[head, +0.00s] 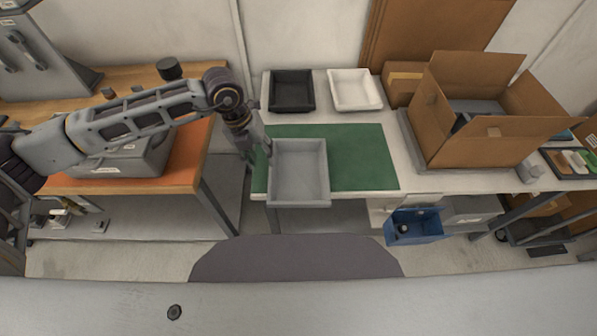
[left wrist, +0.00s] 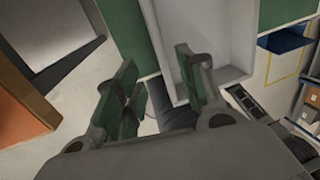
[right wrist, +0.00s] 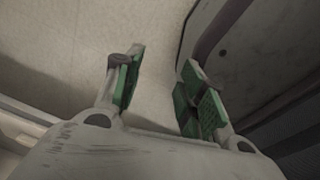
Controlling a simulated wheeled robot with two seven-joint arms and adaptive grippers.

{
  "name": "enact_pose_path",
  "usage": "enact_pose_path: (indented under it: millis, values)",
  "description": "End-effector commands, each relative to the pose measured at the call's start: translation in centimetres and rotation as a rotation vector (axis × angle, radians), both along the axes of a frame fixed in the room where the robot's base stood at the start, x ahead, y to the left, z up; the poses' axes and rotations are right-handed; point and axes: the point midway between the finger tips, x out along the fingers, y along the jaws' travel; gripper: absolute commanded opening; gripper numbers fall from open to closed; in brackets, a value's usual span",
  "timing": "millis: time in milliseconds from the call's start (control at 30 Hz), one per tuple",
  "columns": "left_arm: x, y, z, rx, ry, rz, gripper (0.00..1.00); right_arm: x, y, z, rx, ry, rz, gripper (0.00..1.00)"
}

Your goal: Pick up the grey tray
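The grey tray (head: 300,172) is shallow, rectangular and empty. It sits upright on the green mat (head: 365,160) at the front of the white table, its near side covering part of the table's front edge in the head view. My left gripper (head: 260,156) points down at the tray's left side. In the left wrist view, its fingers (left wrist: 157,60) are apart, with the left wall of the grey tray (left wrist: 218,35) between them; I cannot tell if either touches. My right gripper (right wrist: 162,60) is open and empty over the floor, out of the head view.
A black tray (head: 292,90) and a white tray (head: 354,88) stand behind the mat. An open cardboard box (head: 470,140) is on the right of the table. A blue bin (head: 415,228) is below the table front. An orange-topped bench (head: 185,160) stands left, across a gap.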

Motion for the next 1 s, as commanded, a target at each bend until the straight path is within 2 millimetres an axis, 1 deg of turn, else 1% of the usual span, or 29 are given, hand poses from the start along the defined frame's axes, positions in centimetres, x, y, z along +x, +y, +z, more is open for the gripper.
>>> enact_pose_path:
  millis: [100, 300, 467, 767, 867, 1000]
  values:
    - [0.0, -0.4, -1.5, 0.000, 0.001, -0.001, 0.40, 0.4, 0.2, 0.2, 0.002, -0.005, -0.001, 0.40]
    - [0.0, -0.7, -3.3, 0.000, 0.000, -0.001, 0.40, 0.6, 0.6, 0.3, 0.007, -0.007, -0.001, 0.40]
    - [0.0, -0.8, -3.6, 0.001, -0.001, -0.001, 0.40, 0.3, 0.7, 0.2, 0.007, -0.005, -0.001, 0.40]
    - [0.0, -0.8, -3.7, 0.001, 0.000, -0.001, 0.40, -0.7, 0.7, 0.2, 0.008, 0.007, 0.000, 0.40]
    - [-0.1, -0.9, -4.2, 0.001, 0.001, 0.000, 0.40, -0.9, 0.7, 0.3, 0.007, 0.010, -0.001, 0.40]
    - [-0.1, -1.3, -5.4, 0.001, 0.001, -0.001, 0.40, -1.0, 0.7, 0.6, 0.008, 0.011, -0.001, 0.40]
